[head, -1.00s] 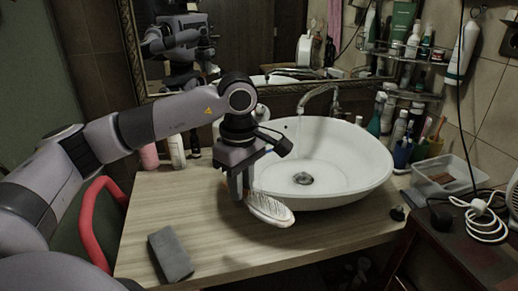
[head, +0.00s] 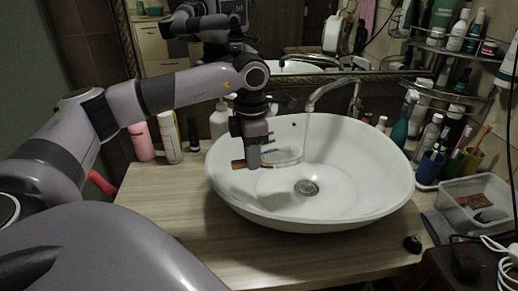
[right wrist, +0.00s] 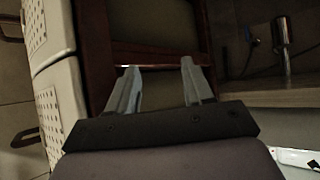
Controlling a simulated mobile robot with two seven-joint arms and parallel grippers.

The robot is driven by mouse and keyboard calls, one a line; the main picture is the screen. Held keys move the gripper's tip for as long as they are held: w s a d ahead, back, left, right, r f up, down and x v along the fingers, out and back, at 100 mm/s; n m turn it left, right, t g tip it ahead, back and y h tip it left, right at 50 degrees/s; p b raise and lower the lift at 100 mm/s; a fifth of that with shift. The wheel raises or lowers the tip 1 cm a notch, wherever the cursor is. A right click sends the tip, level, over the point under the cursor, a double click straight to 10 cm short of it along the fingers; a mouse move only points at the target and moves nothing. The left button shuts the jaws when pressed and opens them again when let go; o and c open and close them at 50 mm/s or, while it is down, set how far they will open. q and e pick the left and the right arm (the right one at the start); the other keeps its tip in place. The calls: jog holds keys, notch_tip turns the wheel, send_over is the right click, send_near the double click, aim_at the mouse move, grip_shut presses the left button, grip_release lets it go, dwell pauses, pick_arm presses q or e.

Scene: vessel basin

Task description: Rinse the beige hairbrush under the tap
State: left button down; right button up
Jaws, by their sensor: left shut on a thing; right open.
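My left gripper (head: 253,164) is shut on the hairbrush (head: 286,157) and holds it over the left part of the white basin (head: 350,200). A brown end shows left of the fingers, and the pale end points right toward the water. The tap (head: 335,84) stands behind the basin, and a thin stream (head: 306,125) falls from its spout. The brush's pale end is close to the stream; I cannot tell whether the water touches it. My right gripper (right wrist: 160,76) shows only in the right wrist view, open with nothing between its fingers.
A pink bottle (head: 142,141), a white bottle (head: 170,137) and a pump bottle (head: 220,118) stand left of the basin. Cups with brushes (head: 428,165) and a clear plastic box (head: 478,200) are at the right. The mirror hangs close behind. Reddish-brown wooden furniture (right wrist: 150,55) lies beyond my right gripper.

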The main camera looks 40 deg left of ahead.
pick_arm(q)
jog(key=w+a+f, duration=0.1)
jog(key=w+a, duration=0.2)
jog(key=w, duration=0.3)
jog(key=w+a+f, duration=0.1)
jog(key=w+a, duration=0.2)
jog(key=w, duration=0.3)
jog(key=shift+f+b, duration=0.3)
jog(key=shift+w, duration=0.1)
dwell(0.6)
jog(key=shift+d, duration=0.15)
jog(key=shift+w+d+p, duration=0.25)
jog(key=shift+d+p, duration=0.05)
jog(key=shift+d, duration=0.15)
jog(key=shift+s+a, duration=0.1)
jog(key=shift+a, duration=0.1)
jog(key=shift+s+a, duration=0.2)
jog(key=shift+a, duration=0.15)
